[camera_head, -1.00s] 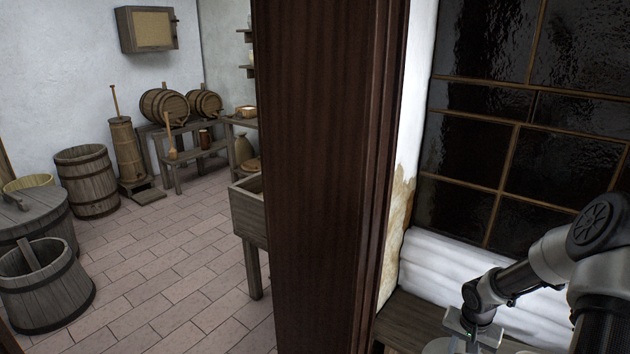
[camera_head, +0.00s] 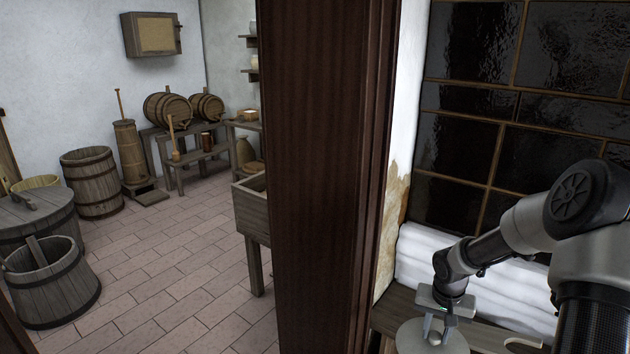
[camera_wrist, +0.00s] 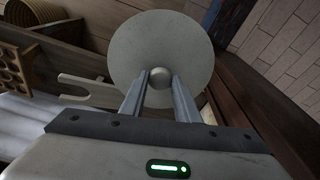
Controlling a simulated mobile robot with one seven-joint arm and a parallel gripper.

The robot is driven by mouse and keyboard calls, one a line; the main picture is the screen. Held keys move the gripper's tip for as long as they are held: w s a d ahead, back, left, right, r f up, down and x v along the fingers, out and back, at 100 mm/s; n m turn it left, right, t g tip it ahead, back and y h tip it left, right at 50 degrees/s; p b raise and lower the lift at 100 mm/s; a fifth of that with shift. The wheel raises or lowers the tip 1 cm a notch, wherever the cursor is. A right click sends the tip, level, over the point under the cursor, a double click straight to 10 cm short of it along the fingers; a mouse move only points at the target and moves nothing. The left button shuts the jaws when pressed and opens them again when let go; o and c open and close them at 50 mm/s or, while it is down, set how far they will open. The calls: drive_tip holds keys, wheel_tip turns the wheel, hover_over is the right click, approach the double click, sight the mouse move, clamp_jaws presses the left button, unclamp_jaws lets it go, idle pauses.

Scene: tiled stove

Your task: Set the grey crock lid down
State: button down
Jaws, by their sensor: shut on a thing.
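The grey crock lid is a round disc with a small knob. It shows at the lower right of the head view (camera_head: 416,338) and at the top middle of the wrist view (camera_wrist: 190,40). My gripper (camera_head: 436,328) is shut on the knob, with a finger on either side of it in the wrist view (camera_wrist: 160,80). In the head view the lid hangs below my gripper, over or near the wooden bench (camera_head: 388,308). I cannot tell whether it touches the wood.
A white ribbed block (camera_head: 425,258) lies on the bench against the dark tiled stove (camera_head: 470,140). A dark wooden post (camera_head: 320,180) stands left of my arm. A pale slotted wooden piece (camera_wrist: 88,90) and a holed rack (camera_wrist: 12,72) show in the wrist view. Tubs stand beyond.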

drive_tip(key=a+r+n, duration=0.5)
drive_tip(key=a+r, duration=0.8)
drive_tip(key=a, duration=0.4)
drive_tip(key=s+r+p, duration=0.4)
drive_tip(key=r+p, duration=0.4)
drive_tip(key=p, duration=0.2)
drive_tip(key=s+r+p, duration=0.4)
drive_tip(key=r+p, duration=0.4)
drive_tip(key=p, duration=0.2)
drive_tip(key=shift+s+d+y, duration=0.2)
drive_tip(key=shift+s+y, duration=0.1)
drive_tip(key=shift+y, duration=0.1)
